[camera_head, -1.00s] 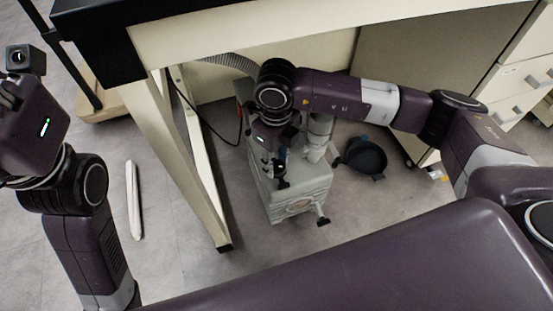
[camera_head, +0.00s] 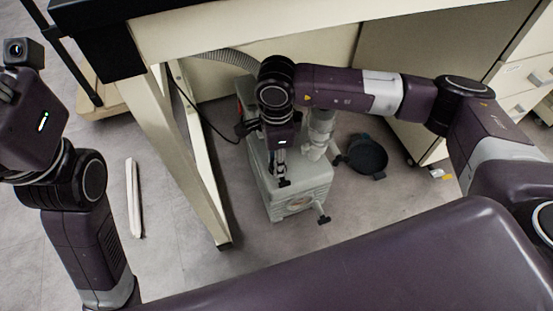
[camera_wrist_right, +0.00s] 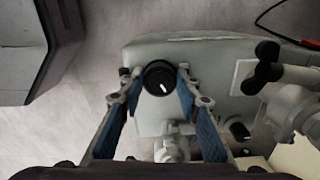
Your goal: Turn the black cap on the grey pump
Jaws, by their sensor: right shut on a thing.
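The grey pump (camera_head: 300,183) stands on the floor under the bench. In the right wrist view its pale grey top (camera_wrist_right: 205,52) fills the middle. The round black cap (camera_wrist_right: 160,77) has a white mark on its face. My right gripper (camera_wrist_right: 156,80) is shut on it, one finger on each side. In the head view my right gripper (camera_head: 281,176) points down over the pump's top and the cap cannot be made out there. My left arm is raised at the left edge; its gripper (camera_head: 8,88) is mostly cut off, with its fingers not clear.
The bench's pale leg (camera_head: 190,165) stands just left of the pump. A dark round pan-like object (camera_head: 367,157) lies on the floor to the right. A ribbed hose (camera_head: 228,60) runs behind. A black T-shaped handle (camera_wrist_right: 267,66) rises beside the cap. A white bar (camera_head: 133,198) lies at left.

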